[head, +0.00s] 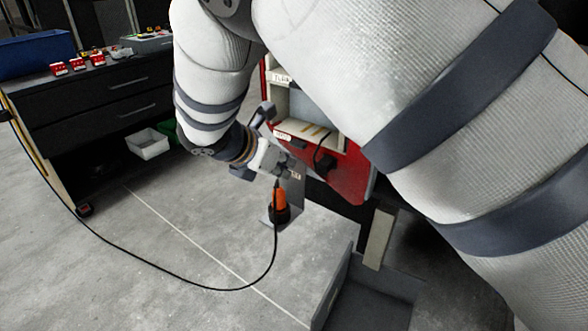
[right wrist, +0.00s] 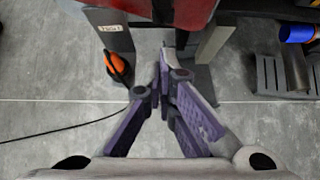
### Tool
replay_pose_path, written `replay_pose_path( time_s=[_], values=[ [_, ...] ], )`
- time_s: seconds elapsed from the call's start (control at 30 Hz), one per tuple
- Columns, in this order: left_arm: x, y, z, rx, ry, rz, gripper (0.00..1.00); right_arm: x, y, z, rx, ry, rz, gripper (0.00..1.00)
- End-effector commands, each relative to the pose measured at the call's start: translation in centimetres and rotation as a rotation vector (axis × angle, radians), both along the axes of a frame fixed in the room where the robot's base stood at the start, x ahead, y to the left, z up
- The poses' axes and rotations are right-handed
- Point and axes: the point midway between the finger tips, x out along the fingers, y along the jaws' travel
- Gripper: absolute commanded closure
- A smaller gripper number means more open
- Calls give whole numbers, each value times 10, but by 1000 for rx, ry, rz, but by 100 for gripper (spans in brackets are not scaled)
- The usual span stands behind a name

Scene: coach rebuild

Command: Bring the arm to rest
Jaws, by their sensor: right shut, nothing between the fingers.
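My right arm (head: 400,90) fills the upper right of the head view and bends down to the right gripper (head: 290,170), which is partly hidden by its own wrist. In the right wrist view the right gripper (right wrist: 166,72) is shut, with nothing between its fingers. An orange and black tool (head: 279,203) with a black cable is upright just below the gripper in the head view. In the right wrist view the tool (right wrist: 117,67) is left of the fingers, apart from them, by a grey post with a label. My left gripper is not in view.
A red panel (head: 350,172) stands close behind the right gripper. A grey open bin (head: 370,295) is at the lower right. A black drawer bench (head: 100,95) with a blue bin (head: 35,52) stands at the left. The cable (head: 190,282) loops across otherwise clear floor.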

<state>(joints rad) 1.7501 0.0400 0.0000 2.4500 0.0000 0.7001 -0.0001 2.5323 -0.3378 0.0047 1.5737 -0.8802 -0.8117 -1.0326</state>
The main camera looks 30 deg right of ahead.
Motion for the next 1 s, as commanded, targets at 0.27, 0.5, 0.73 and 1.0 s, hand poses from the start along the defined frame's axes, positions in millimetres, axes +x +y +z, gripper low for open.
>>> replay_pose_path(
  time_s=[0.27,0.5,0.73,1.0],
  values=[
    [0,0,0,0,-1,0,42,-2,3,2,0,3,-2,100],
    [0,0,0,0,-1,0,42,-2,3,2,0,2,-1,100],
    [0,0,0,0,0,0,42,-58,12,-100,252,63,-161,100],
    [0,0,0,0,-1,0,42,-267,57,-263,728,40,-1015,100]
  ],
)
